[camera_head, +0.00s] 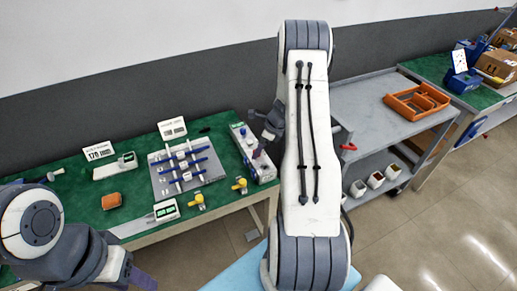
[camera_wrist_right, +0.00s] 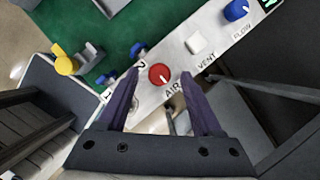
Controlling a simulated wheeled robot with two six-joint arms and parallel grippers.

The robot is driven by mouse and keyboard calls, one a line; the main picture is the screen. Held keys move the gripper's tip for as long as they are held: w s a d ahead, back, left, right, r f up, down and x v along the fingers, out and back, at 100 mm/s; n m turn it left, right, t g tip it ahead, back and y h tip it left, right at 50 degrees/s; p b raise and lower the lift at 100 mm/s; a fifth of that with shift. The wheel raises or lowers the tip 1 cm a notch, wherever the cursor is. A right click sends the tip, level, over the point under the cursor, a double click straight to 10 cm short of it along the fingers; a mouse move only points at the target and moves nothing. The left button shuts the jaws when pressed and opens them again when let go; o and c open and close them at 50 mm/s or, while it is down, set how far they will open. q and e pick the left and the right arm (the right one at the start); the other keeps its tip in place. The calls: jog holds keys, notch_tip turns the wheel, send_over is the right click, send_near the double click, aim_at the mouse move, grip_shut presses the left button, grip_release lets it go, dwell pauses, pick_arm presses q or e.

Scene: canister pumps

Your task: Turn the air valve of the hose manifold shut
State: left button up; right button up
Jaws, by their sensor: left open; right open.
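The hose manifold is a long white box (camera_head: 250,155) at the right end of the green table; its white panel (camera_wrist_right: 209,36) also shows in the right wrist view. Its air valve is a round red knob (camera_wrist_right: 160,74) beside the printed word AIR. My right gripper (camera_wrist_right: 159,84) is open, with its purple fingers on either side of the red knob; I cannot tell whether they touch it. In the head view my right arm covers part of that gripper. My left gripper (camera_head: 140,277) is at the bottom left, in front of the table, open and apart from the manifold.
The panel also has a blue FLOW knob (camera_wrist_right: 236,10), a white VENT button (camera_wrist_right: 195,43) and small blue valves (camera_wrist_right: 138,49). A grey board with blue bars (camera_head: 187,165) and yellow fittings (camera_head: 240,184) are left of it. A grey cart (camera_head: 360,105) stands right.

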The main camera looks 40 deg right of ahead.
jog(key=shift+w+a+f, duration=0.1)
jog(key=shift+w+f, duration=0.05)
jog(key=shift+f, duration=0.3)
grip_shut()
